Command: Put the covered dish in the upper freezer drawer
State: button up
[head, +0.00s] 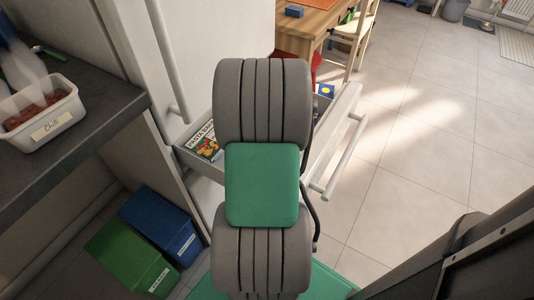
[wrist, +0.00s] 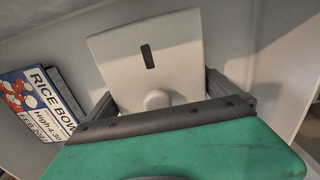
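The covered dish (wrist: 130,45) shows in the wrist view as a pale, squarish lid with a dark slot and a round knob. My gripper (wrist: 160,88) has one dark finger on each side of it, both seeming to touch its edges. The upper freezer drawer (head: 337,128) is pulled out in the head view. My arm covers its middle and hides my gripper and the dish there. In the wrist view, the dish is between pale drawer walls; whether it rests on the drawer floor cannot be told.
A rice bowl box (wrist: 38,105) stands left of the dish in the wrist view. A pasta box (head: 202,142) is at the drawer's left end. An open chili tub (head: 40,112) stands on the dark counter (head: 92,108). Green (head: 132,258) and blue bins (head: 162,222) are below.

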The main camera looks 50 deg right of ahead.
notch_tip(320, 180, up, 12)
jog(key=p, duration=0.3)
jog(key=shift+r, duration=0.15)
